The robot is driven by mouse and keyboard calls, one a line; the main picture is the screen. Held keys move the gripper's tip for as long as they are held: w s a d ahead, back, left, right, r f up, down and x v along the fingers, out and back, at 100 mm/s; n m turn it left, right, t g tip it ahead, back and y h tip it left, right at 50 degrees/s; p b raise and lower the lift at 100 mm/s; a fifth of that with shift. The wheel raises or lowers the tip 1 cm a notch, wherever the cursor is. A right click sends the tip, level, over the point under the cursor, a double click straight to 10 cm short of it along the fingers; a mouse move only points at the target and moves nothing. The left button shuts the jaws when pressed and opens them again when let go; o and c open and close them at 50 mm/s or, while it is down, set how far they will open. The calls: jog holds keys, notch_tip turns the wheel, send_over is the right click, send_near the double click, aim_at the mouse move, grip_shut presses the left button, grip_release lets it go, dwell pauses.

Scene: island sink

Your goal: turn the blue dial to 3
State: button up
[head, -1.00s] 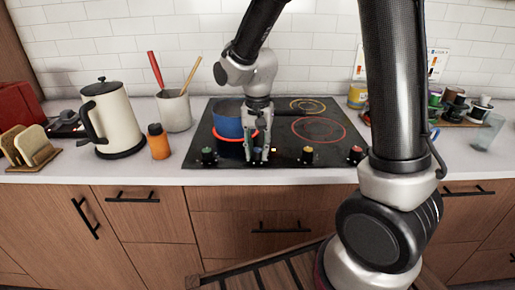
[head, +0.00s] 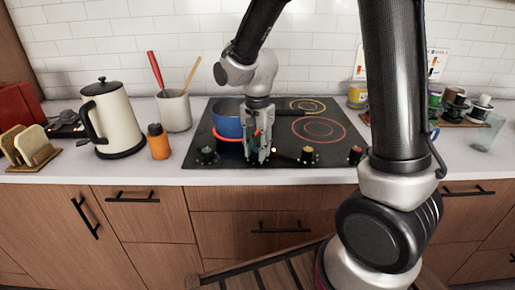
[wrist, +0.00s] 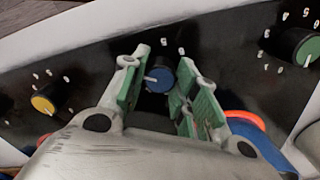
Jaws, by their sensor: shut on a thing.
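The blue dial (wrist: 160,75) sits on the black cooktop's control strip, between my gripper's green-padded fingers in the wrist view. Its white pointer mark faces left in that picture. A few white numerals show beside it, but most of its scale is hidden by the fingers. My gripper (wrist: 157,88) is shut on the blue dial. In the head view my gripper (head: 258,152) points down at the cooktop's front edge and hides the dial.
A blue pot (head: 228,122) stands on the cooktop (head: 282,145) right behind my gripper. A green dial (head: 207,154) is to the left; a yellow dial (head: 307,154) and a red dial (head: 355,154) are to the right. An orange bottle (head: 158,142) stands left of the cooktop.

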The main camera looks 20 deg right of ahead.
aim_at(257, 150)
jog(key=o, duration=1)
jog(key=shift+r, duration=0.1)
notch_tip(257, 150, up, 12)
jog(key=shift+f, duration=0.1)
